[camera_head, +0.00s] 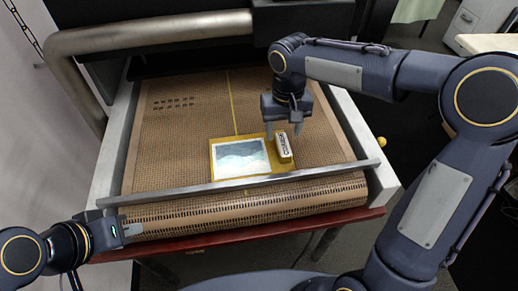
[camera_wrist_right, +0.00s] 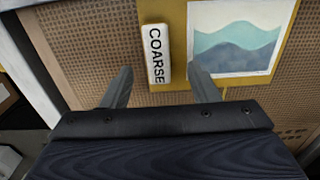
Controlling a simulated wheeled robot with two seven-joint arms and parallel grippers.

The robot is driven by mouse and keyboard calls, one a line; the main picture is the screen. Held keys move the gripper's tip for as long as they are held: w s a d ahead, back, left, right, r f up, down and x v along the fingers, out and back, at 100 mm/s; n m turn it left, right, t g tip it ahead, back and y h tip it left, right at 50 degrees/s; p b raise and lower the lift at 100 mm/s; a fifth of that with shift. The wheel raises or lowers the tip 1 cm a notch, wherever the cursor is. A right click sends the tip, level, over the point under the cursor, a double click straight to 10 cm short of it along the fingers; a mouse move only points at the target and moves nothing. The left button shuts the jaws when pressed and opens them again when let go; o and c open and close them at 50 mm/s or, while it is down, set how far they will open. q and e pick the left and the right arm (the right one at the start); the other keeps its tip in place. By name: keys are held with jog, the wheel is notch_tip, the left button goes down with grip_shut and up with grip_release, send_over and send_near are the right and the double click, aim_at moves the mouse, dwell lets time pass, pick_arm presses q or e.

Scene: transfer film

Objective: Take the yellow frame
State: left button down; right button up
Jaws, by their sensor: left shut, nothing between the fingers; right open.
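The yellow frame (camera_head: 281,169) lies flat on the brown perforated belt, near its front edge. A picture with blue-green waves (camera_head: 240,158) covers its left part. A white block (camera_head: 284,148) marked COARSE stands on its right part. In the right wrist view the yellow frame (camera_wrist_right: 178,30), the wave picture (camera_wrist_right: 235,40) and the block (camera_wrist_right: 156,54) show beyond my fingers. My right gripper (camera_head: 284,131) is open and empty, over the frame near the block's far end. It also shows in the right wrist view (camera_wrist_right: 160,78). My left gripper (camera_head: 133,231) is shut and empty at the lower left.
A metal bar (camera_head: 330,168) crosses the belt just in front of the frame. Grey side rails (camera_head: 112,160) flank the perforated belt (camera_head: 180,140). A thick metal pipe (camera_head: 150,32) runs along the back left. A yellow knob (camera_head: 381,141) sits at the right side.

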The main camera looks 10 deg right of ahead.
aim_at(283, 144)
notch_tip(283, 144, down, 6)
jog(key=shift+d+r, duration=0.1)
jog(key=shift+d, duration=0.05)
grip_shut()
dwell(0.4)
